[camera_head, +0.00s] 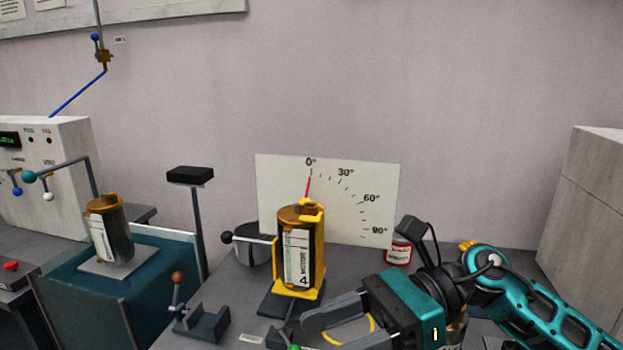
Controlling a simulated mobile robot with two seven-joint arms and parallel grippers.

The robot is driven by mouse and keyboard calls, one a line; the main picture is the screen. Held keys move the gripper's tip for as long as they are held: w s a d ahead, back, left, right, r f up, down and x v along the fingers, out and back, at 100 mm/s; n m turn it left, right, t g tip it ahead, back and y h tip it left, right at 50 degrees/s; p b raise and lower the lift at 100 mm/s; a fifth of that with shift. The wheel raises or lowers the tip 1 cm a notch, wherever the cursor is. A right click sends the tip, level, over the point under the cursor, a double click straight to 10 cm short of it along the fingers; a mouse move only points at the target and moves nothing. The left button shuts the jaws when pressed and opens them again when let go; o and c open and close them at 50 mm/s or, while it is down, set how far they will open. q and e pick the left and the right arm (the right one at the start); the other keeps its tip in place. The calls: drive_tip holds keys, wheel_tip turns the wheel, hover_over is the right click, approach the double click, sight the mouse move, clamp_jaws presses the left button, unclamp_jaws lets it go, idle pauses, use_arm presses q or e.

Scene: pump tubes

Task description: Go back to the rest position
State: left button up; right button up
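My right gripper (314,330) comes in from the lower right on a teal and black arm. Its two grey fingers are apart, with a yellow curved piece (372,324) showing between them; I cannot tell whether they touch it. The fingertips are just in front of and below a dark tube labelled 4 (297,257), which stands upright in a yellow holder (319,259). My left gripper is not in view. A second tube with a gold cap (112,230) stands slightly tilted on a plate at the left.
An angle dial board (352,190) stands behind the yellow holder. A red and white can (399,251) is beside my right arm. A grey bracket (201,322) with a lever, a black-topped post (190,175) and a white control box (62,150) stand left. A pale block (590,200) stands right.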

drive_tip(key=w+d+f+m+t, duration=0.35)
drive_tip(key=m+t, duration=0.75)
drive_tip(key=m, duration=0.6)
drive_tip(key=w+d+f+m+t, duration=0.2)
drive_tip(key=w+f+m+t, duration=0.15)
drive_tip(key=m+t, duration=1)
drive_tip(key=s+d+f+m+g+h, duration=0.3)
drive_tip(key=s+f+m+h, duration=0.1)
drive_tip(key=f+m, duration=0.3)
drive_tip(key=s+d+f+m+g+h+p, duration=0.1)
drive_tip(key=s+d+f+m+g+h, duration=0.2)
drive_tip(key=f+m, duration=0.5)
drive_tip(key=s+d+f+m+g+h, duration=0.3)
drive_tip(key=s+f+m+h, duration=0.2)
drive_tip(key=f, duration=0.5)
drive_tip(key=m+h, duration=0.1)
drive_tip(key=m, duration=0.1)
drive_tip(key=shift+s+d+f+m, duration=0.15)
drive_tip(key=shift+s+d+m, duration=0.2)
